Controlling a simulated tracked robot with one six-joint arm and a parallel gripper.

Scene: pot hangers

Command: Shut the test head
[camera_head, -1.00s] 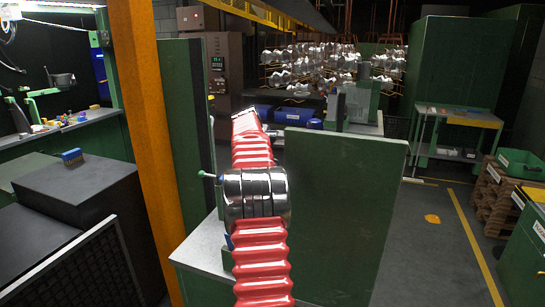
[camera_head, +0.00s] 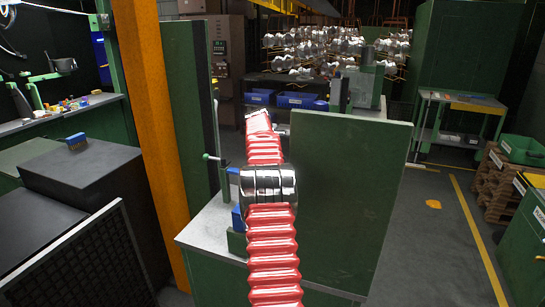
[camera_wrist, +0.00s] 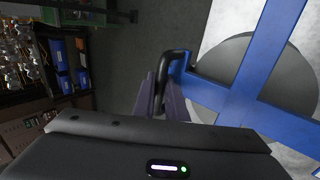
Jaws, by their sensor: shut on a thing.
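The test head shows in the wrist view as a blue frame (camera_wrist: 238,103) of crossing bars over a dark grey disc (camera_wrist: 292,82). A black handle (camera_wrist: 174,56) sticks out at its left side. My gripper (camera_wrist: 163,88) is shut on this handle, with a finger on each side of it. In the head view, blue parts (camera_head: 237,217) show beside my red-sleeved arm, on a green bench with a pale top (camera_head: 212,232). My arm hides much of the bench there, and I cannot make out my gripper in that view.
A green panel (camera_head: 350,195) stands close to the right of my arm. An orange post (camera_head: 153,130) and a dark box (camera_head: 85,185) are at the left. Racks of shiny metal parts (camera_head: 325,50) stand behind. The floor (camera_head: 435,235) at the right is mostly clear.

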